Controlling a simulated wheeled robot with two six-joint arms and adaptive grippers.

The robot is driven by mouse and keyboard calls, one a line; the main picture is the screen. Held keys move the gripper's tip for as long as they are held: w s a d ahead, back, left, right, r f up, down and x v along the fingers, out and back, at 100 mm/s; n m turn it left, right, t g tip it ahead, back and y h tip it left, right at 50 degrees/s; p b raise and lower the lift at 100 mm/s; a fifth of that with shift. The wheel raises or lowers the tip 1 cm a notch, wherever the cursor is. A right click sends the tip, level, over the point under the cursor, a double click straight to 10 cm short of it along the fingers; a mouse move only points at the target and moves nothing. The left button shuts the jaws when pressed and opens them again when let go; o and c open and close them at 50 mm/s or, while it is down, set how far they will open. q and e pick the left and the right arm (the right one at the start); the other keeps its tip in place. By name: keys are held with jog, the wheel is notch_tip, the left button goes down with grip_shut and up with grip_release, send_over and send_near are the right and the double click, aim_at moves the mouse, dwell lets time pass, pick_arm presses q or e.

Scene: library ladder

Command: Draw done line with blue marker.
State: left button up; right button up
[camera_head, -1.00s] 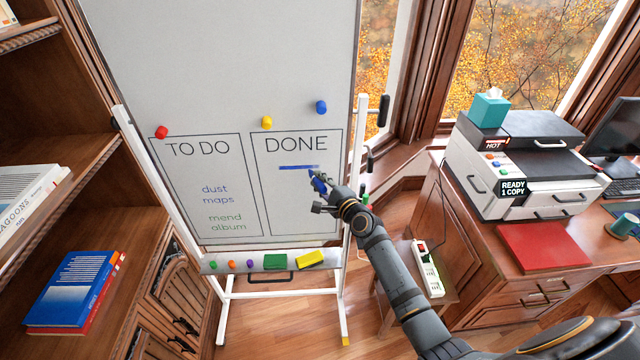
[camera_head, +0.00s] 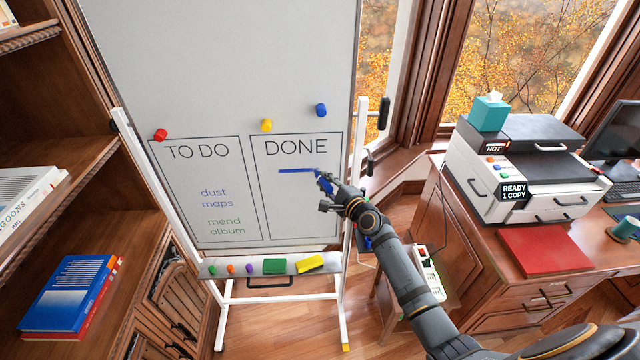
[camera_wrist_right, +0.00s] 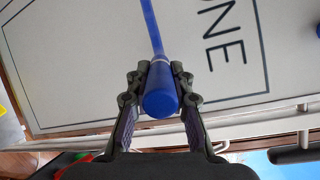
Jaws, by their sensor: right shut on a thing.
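The whiteboard (camera_head: 220,70) stands upright with a TO DO box on the left and a DONE box (camera_head: 296,147) on the right. A short, nearly horizontal blue line (camera_head: 296,170) lies under the DONE heading; a blue stroke also shows in the right wrist view (camera_wrist_right: 151,30). My right gripper (camera_head: 328,192) is at the right side of the DONE box, shut on the blue marker (camera_wrist_right: 161,92). The marker's tip end points at the board by the line's right end; I cannot tell if it touches. My left gripper is out of view.
The tray (camera_head: 232,268) below the board holds small coloured pieces, a green block (camera_head: 274,266) and a yellow block (camera_head: 310,263). Red, yellow and blue magnets (camera_head: 321,110) sit above the boxes. A printer (camera_head: 520,165) stands on the desk at right, bookshelves at left.

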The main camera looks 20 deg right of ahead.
jog(key=shift+s+d, duration=0.15)
jog(key=shift+d, duration=0.4)
jog(key=shift+s+d, duration=0.15)
jog(key=shift+d, duration=0.35)
jog(key=shift+w+a+r+p, duration=0.1)
jog(key=shift+w+a+p, duration=0.1)
jog(key=shift+a, duration=0.35)
jog(key=shift+w+a+p, duration=0.1)
jog(key=shift+w+a, duration=0.05)
jog(key=shift+a, duration=0.4)
jog(key=shift+w+a, duration=0.25)
jog(key=shift+a, duration=0.65)
